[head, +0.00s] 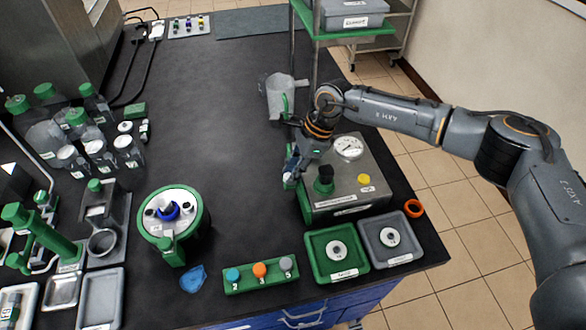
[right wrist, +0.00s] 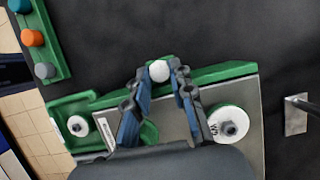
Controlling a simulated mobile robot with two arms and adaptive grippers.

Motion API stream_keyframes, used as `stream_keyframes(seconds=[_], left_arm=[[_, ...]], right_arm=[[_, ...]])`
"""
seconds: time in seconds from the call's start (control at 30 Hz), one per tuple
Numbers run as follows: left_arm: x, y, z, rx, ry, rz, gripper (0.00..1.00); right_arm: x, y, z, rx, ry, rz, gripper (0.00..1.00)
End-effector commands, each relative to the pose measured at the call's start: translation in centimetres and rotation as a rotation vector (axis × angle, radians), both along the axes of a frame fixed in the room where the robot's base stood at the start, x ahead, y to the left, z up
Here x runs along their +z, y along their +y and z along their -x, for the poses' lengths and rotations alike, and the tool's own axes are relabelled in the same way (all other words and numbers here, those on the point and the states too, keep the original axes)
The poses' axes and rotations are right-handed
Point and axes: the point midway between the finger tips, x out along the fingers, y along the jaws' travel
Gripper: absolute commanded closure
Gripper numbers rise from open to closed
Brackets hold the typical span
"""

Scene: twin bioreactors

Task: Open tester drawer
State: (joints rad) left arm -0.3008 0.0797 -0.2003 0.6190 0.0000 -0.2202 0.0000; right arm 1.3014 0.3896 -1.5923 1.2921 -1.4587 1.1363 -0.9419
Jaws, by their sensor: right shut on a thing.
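The tester (head: 370,165) is a grey metal box with a green lower edge, a dial, a yellow button and a dark knob on top. It stands on the right part of the black bench. My right gripper (head: 291,178) is at its left side, pointing down. In the right wrist view my right gripper (right wrist: 160,76) is shut on a round white knob (right wrist: 159,70) at the tester's green edge (right wrist: 222,71). I cannot see a clear gap at the drawer, and the gripper hides part of that side. My left gripper is not in view.
A green tray (head: 318,262) and a grey tray (head: 408,256) stand in front of the tester. A jug (head: 283,97) is behind the gripper. A green block with coloured caps (head: 260,284) and a round green-rimmed device (head: 203,225) are to the left.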

Motion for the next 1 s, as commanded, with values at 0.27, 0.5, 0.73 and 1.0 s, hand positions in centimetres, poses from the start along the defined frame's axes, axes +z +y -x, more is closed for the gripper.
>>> stream_keyframes(seconds=[0.27, 0.5, 0.73, 1.0], left_arm=[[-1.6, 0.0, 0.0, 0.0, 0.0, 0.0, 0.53], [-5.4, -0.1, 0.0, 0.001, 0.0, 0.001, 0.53], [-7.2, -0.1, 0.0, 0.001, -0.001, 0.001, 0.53], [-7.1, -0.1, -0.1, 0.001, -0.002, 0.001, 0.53]], right_arm=[[-0.5, 2.1, 0.4, 0.005, -0.001, -0.002, 1.0], [-0.6, 7.9, 1.5, 0.006, -0.003, -0.006, 1.0], [-0.2, 11.1, 2.2, 0.002, -0.003, -0.002, 1.0], [0.1, 11.5, 2.2, -0.001, -0.001, 0.001, 1.0]])
